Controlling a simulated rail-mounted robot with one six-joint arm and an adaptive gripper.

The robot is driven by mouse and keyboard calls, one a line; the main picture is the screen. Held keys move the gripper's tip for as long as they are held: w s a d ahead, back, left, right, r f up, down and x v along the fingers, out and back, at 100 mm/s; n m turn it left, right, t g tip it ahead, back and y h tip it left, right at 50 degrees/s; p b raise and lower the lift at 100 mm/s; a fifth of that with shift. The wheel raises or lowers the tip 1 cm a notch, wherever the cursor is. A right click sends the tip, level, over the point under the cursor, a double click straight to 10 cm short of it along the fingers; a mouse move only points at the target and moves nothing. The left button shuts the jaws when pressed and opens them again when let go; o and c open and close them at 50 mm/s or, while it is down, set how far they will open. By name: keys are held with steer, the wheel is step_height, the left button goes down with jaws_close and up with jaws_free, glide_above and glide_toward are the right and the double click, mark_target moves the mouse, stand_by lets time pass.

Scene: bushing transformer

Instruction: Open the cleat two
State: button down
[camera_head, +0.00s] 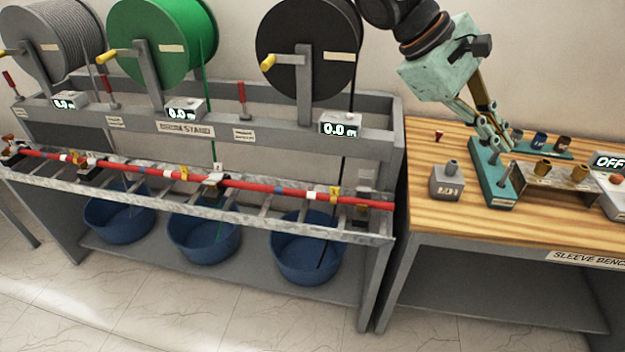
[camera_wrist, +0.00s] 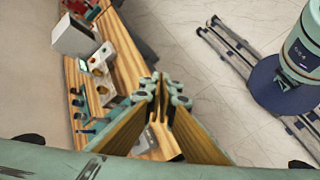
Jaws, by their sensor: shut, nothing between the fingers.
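A red cable (camera_head: 260,190) with white, blue and yellow bands runs along the front rail of the reel stand. Several small cleat-like holders sit along it: one at the far left (camera_head: 14,150), one left of centre (camera_head: 92,166), one near the middle (camera_head: 214,186) and one at the right end (camera_head: 366,203). Their numbers are too small to read, so I cannot tell which is cleat two or whether any is open. My gripper (camera_head: 494,138) is shut and empty above the wooden bench, well right of the cable. Its fingertips also meet in the wrist view (camera_wrist: 160,88).
Grey, green (camera_head: 165,40) and black (camera_head: 300,55) reels stand behind the rail, with blue tubs (camera_head: 205,243) below. The bench (camera_head: 430,215) carries a grey block (camera_head: 447,183), a teal fixture (camera_head: 493,182) and small cups. The wrist view shows a teal cylinder (camera_wrist: 300,50).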

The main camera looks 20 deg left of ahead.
steer(key=w+a+f+n+t+h+b, duration=0.1)
steer(key=w+a+f+n+t, duration=0.25)
steer(key=w+a, duration=0.4)
steer(key=w+a+f+n+t+h, duration=0.2)
steer(key=w+a+f+n, duration=0.15)
steer(key=a, duration=0.65)
steer(key=w+a+f+n+t+h+b, duration=0.1)
steer(key=w+a+f+n+t, duration=0.1)
steer(key=w+a+f, duration=0.55)
steer(key=a+f+n+t, duration=0.3)
steer(key=a+n+t, duration=0.1)
steer(key=a, duration=0.9)
steer(key=s+a+f+n+t+y, duration=0.3)
steer(key=a+f, duration=0.3)
steer(key=a, duration=0.4)
steer(key=s+a+f+n+t+y+b, duration=0.1)
steer(key=s+a+f+n+t+y, duration=0.25)
steer(key=a+f, duration=0.5)
steer(key=s+a+f+n+t+y, duration=0.2)
steer(key=s+a+f+n, duration=0.25)
steer(key=a, duration=0.75)
steer(key=s+a+f+n+t+y, duration=0.1)
steer(key=s+a+f+n+y, duration=0.2)
steer(key=s+a+f+y, duration=0.3)
steer(key=s+a+f, duration=0.2)
steer(key=a+f, duration=0.1)
steer(key=shift+a+t+b, duration=0.15)
steer(key=shift+t+b, duration=0.15)
steer(key=shift+b, duration=0.1)
